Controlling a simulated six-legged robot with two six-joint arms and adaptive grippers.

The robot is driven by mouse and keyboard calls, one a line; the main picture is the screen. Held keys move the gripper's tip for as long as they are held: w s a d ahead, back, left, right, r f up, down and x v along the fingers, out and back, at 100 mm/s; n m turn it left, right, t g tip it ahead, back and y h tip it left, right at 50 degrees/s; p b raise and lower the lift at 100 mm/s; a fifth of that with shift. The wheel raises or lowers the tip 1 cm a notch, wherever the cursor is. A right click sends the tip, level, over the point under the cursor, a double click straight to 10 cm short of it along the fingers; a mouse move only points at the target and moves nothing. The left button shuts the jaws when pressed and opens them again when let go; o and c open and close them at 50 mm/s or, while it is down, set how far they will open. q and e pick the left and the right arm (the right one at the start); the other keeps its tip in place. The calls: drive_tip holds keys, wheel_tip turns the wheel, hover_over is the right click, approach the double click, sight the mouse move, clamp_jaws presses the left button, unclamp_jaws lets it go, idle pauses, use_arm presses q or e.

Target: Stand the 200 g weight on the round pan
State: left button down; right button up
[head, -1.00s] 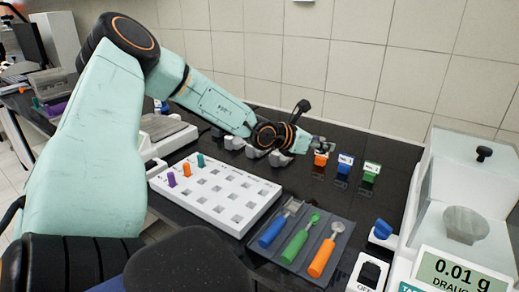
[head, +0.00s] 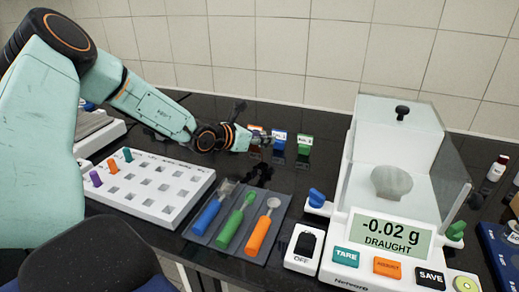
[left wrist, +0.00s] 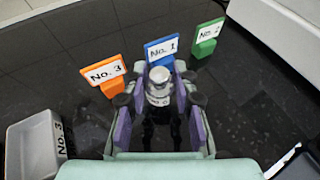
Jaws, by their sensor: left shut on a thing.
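My left gripper (head: 258,138) is over the black bench near the colored card stands. In the left wrist view it (left wrist: 160,88) is shut on a small silvery weight (left wrist: 159,78), held upright between the finger pads; its marking cannot be read. The round pan (head: 391,182) is a grey disc inside the balance's clear draught shield, right of the gripper and well apart from it. Nothing is seen resting on the pan. My right gripper is not in view.
The balance display (head: 388,234) reads -0.02 g DRAUGHT. Orange No. 3 (left wrist: 103,74), blue No. 1 (left wrist: 161,52) and green No. 2 (left wrist: 207,38) stands are close to the gripper. A white rack (head: 150,190) and a mat with three scoops (head: 238,220) lie in front.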

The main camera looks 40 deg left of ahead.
sight(261, 146)
use_arm(q)
drive_tip(key=f, duration=0.2)
drive_tip(key=f+b, duration=0.1)
drive_tip(key=shift+s+a+f, duration=0.2)
drive_tip(key=shift+s, duration=0.05)
drive_tip(key=shift+d+r, duration=0.15)
drive_tip(key=shift+d, duration=0.15)
drive_tip(key=shift+w+a+f, duration=0.1)
drive_tip(key=shift+w+f, duration=0.15)
drive_tip(key=shift+f, duration=0.05)
drive_tip(key=c, duration=1.4)
unclamp_jaws()
drive_tip(key=shift+a, duration=0.1)
drive_tip(key=o, duration=0.3)
drive_tip(key=shift+s+r, duration=0.15)
drive_tip(key=shift+s, duration=0.1)
drive_tip(key=shift+o, duration=0.2)
drive_tip(key=shift+w, duration=0.15)
